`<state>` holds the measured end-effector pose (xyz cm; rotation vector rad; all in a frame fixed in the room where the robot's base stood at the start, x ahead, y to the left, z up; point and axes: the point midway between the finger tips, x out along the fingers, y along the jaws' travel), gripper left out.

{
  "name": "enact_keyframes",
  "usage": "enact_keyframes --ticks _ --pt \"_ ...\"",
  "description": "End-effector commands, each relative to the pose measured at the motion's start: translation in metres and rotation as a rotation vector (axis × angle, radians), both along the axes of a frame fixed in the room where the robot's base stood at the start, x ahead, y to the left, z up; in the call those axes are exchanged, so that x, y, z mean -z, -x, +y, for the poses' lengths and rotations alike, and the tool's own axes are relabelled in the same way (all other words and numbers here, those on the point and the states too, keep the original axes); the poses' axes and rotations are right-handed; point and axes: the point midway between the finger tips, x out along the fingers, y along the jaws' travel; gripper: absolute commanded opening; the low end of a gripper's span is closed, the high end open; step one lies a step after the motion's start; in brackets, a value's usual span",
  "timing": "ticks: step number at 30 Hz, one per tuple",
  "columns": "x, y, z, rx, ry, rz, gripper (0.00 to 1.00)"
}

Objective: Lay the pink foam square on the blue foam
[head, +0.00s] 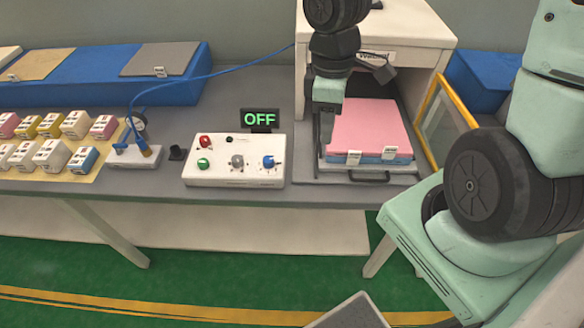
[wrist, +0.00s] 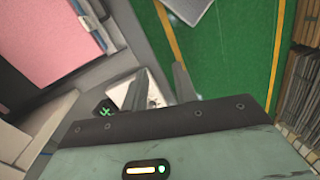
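The pink foam square (head: 368,127) lies flat on the blue foam (head: 372,160), on a dark tray under the white cabinet at right. Only a thin front edge of the blue foam shows below the pink. The pink square also fills the upper left of the wrist view (wrist: 45,35). My gripper (head: 326,140) hangs at the pink square's left edge in the head view. In the wrist view my gripper's two fingers (wrist: 160,80) stand apart with nothing between them, beside the foam stack.
A white control box (head: 235,170) with knobs and an "OFF" display (head: 260,119) stands left of the tray. A yellow-framed panel (head: 440,115) stands close at right. Further left are several small boxes (head: 55,155) and a long blue block (head: 100,90).

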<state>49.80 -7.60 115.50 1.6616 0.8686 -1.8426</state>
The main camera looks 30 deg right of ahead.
Motion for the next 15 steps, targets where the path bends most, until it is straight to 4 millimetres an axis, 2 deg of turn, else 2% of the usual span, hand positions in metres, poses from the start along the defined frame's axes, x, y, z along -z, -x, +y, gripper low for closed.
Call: enact_keyframes --ticks 1,3,9,15 --pt "-0.007 0.007 0.019 -0.002 0.020 -0.013 0.28" --pt "-0.016 0.018 0.041 0.020 0.037 -0.029 0.28" --pt "-0.039 0.057 0.097 0.086 0.045 -0.082 0.28" --pt "-0.056 0.094 0.130 0.140 0.017 -0.110 0.28"
